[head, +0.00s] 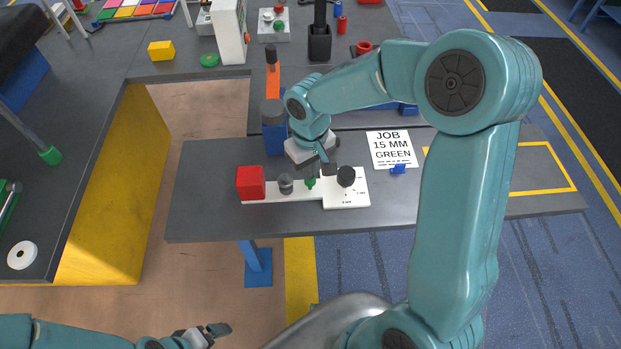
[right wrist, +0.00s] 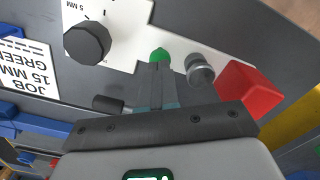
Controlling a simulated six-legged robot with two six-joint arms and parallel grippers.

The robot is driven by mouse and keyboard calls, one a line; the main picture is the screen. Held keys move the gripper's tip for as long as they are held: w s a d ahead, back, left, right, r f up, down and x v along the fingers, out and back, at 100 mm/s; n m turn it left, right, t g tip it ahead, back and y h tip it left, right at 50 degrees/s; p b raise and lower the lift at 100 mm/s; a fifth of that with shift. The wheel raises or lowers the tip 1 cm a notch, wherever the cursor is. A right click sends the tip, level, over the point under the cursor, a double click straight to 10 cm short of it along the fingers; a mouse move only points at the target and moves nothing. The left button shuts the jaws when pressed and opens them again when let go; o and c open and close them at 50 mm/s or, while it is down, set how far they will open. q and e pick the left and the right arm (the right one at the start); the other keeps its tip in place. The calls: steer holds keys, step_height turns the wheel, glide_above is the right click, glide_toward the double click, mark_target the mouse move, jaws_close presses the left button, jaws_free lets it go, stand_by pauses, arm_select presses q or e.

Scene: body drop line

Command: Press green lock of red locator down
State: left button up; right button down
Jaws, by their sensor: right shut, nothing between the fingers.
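The red locator (head: 250,183) is a red block at the left end of a white plate on the grey table; it also shows in the right wrist view (right wrist: 248,88). The green lock (head: 310,183) is a small green peg on the plate, right of a grey round knob (head: 285,184). My right gripper (head: 325,168) is shut and empty, pointing down just behind the green lock. In the right wrist view the fingertips (right wrist: 158,68) meet the rounded green lock (right wrist: 160,54); I cannot tell whether they touch. My left gripper (head: 216,331) is low at the bottom edge, far from the plate.
A black dial (head: 346,176) stands on the white plate's right part (head: 346,200). A card reading "JOB 15 MM GREEN" (head: 391,150) lies behind right, with a blue clip near it. A blue block with an orange-handled tool (head: 273,85) stands behind left.

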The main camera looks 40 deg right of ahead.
steer(key=shift+f+b, duration=1.2)
steer(key=shift+f, duration=0.3)
steer(key=shift+r, duration=0.1)
step_height(320, 180, up, 9)
steer(key=p, duration=0.6)
steer(key=shift+p, duration=0.4)
